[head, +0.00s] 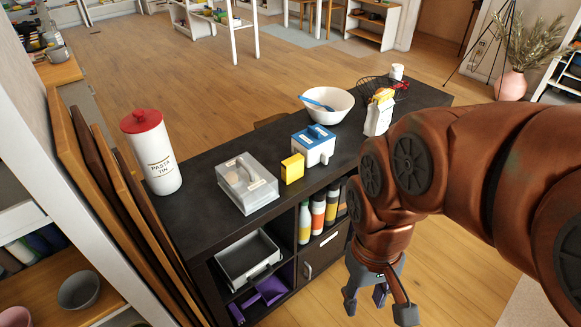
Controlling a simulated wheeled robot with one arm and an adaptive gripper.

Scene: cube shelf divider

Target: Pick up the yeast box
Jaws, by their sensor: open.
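A small plain yellow box (292,168), most likely the yeast box, stands upright on the dark shelf top near its front edge. No label on it can be read. It stands between a clear-lidded grey container (247,184) on its left and a white and blue box (313,146) on its right, close to both. My gripper (378,303) hangs in front of the shelf unit at the lower right, fingers pointing down, open and empty. It is below the shelf top and well to the right of the yellow box.
A white pasta tin (152,155) with a red lid stands at the left end. A white bowl (327,106), a white carton (378,115) and a wire basket (385,85) stand toward the right. Bottles (304,222) fill a cubby below. Leaning boards (105,190) border the left.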

